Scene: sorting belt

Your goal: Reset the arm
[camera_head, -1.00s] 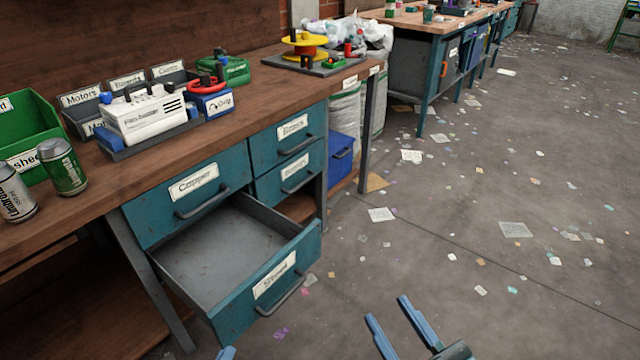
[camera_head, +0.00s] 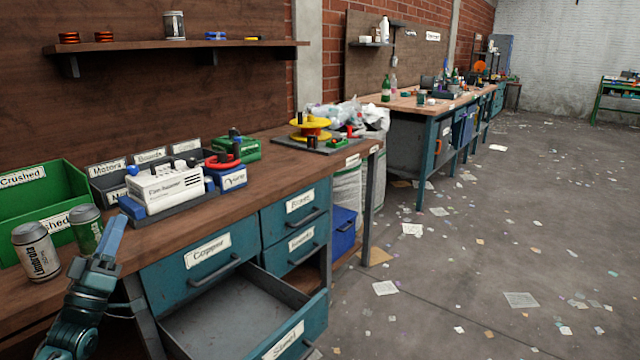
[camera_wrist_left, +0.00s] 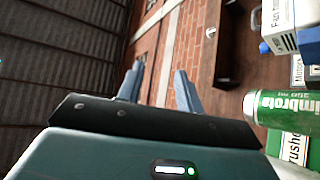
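My left arm comes in at the lower left of the head view. Its gripper (camera_head: 118,228) is raised in front of the workbench (camera_head: 240,163), close to two cans in the picture. In the left wrist view the blue fingers of the left gripper (camera_wrist_left: 158,88) stand apart with nothing between them. My right gripper is out of view.
A silver can (camera_head: 36,252) and a green can (camera_head: 87,230) stand near the bench edge by a green bin (camera_head: 22,205). A white device (camera_head: 165,188) stands beside them. A drawer (camera_head: 300,340) is pulled out below.

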